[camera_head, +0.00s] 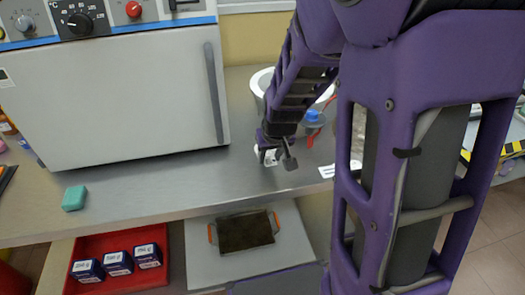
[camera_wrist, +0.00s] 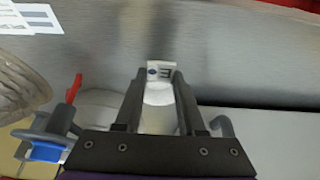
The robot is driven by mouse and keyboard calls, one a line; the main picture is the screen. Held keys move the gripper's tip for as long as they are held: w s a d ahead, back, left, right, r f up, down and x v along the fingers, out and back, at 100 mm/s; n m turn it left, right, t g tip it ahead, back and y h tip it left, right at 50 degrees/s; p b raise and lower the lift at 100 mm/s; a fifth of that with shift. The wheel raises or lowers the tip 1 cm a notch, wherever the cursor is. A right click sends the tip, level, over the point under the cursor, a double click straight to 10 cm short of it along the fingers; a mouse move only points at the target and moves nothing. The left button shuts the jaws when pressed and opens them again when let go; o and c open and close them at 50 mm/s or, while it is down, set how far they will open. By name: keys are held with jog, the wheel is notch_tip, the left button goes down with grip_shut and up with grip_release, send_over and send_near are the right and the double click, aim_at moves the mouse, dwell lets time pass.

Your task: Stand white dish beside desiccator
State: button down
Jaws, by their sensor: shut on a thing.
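My gripper (camera_head: 272,160) is low over the steel counter, in front of the large white oven. It is shut on the small white dish (camera_wrist: 158,94), which has a printed label and sits between the fingertips in the wrist view. In the head view the dish (camera_head: 269,157) is a small white patch, partly hidden by the fingers. I cannot tell if it touches the counter. A pale round vessel (camera_head: 260,82), possibly the desiccator, stands behind my arm, which hides much of it.
The white oven (camera_head: 120,100) fills the left of the counter. A blue-topped item (camera_head: 312,117) and a white paper label (camera_head: 327,171) lie right of my gripper. A green block (camera_head: 74,198) sits near the front edge. A red tray (camera_head: 85,245) with blue boxes is below.

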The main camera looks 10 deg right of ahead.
aim_at(270, 162)
jog(key=shift+f+b, duration=0.35)
jog(key=shift+f, duration=1.1)
jog(key=shift+f, duration=0.15)
jog(key=c, duration=0.5)
grip_release()
jog(key=shift+r, duration=0.3)
jog(key=p+v, duration=0.9)
jog(key=v, duration=0.2)
jog(key=shift+s+r+p, duration=0.15)
jog(key=shift+r+p, duration=0.2)
jog(key=shift+p, duration=0.05)
